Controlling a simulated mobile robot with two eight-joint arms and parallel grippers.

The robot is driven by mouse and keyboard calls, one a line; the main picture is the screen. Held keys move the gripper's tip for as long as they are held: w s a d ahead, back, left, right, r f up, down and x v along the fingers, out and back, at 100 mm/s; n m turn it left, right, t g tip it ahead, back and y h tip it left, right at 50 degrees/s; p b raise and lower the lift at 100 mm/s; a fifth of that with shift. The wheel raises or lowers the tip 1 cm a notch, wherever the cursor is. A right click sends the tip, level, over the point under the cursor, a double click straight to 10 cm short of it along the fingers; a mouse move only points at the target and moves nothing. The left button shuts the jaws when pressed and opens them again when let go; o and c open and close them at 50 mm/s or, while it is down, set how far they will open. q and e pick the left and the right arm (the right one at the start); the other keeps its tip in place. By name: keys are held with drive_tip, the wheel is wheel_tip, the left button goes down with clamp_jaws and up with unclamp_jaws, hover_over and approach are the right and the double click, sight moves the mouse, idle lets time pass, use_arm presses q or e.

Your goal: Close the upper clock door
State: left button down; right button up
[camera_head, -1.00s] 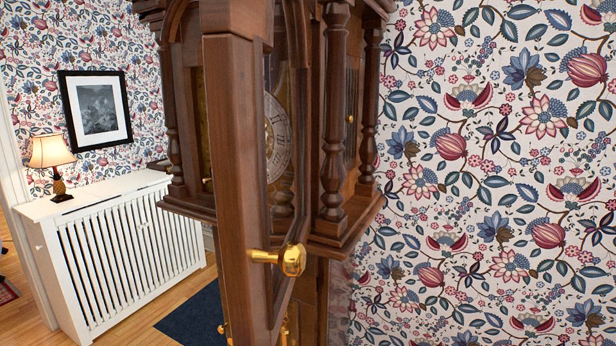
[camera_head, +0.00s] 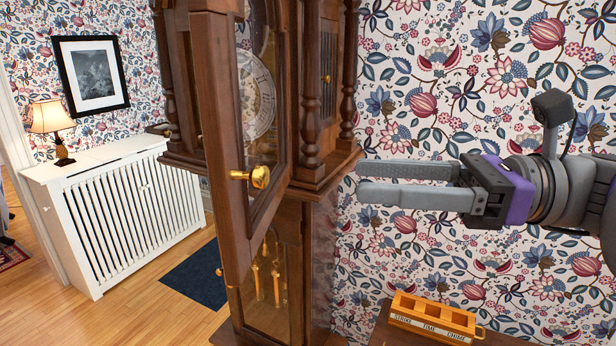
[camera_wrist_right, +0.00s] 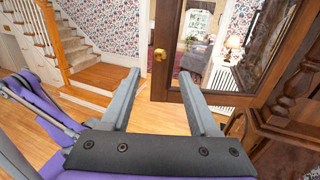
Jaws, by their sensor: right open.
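The upper clock door (camera_head: 226,140) stands swung open toward me on the tall brown wooden clock (camera_head: 312,200). Its brass knob (camera_head: 252,177) is on the near edge of the frame. The clock dial (camera_head: 256,95) shows partly through the door's glass. My right gripper (camera_head: 360,180) is open and empty, to the right of the clock and apart from the door. In the right wrist view the door (camera_wrist_right: 168,50) with its knob (camera_wrist_right: 159,55) lies ahead, beyond the open fingers (camera_wrist_right: 168,85). My left gripper is not in view.
A wooden stand (camera_head: 390,335) with a labelled orange tray (camera_head: 434,316) is below my right gripper. A white radiator cover (camera_head: 125,225) with a lamp (camera_head: 52,125) is at the left. The wrist view shows stairs (camera_wrist_right: 70,50) and open floor (camera_wrist_right: 95,100).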

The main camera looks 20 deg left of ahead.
sight(268, 175)
drive_tip(key=x, duration=1)
drive_tip(key=shift+a+p, duration=0.15)
drive_tip(key=shift+p, duration=0.15)
clamp_jaws()
idle(0.9)
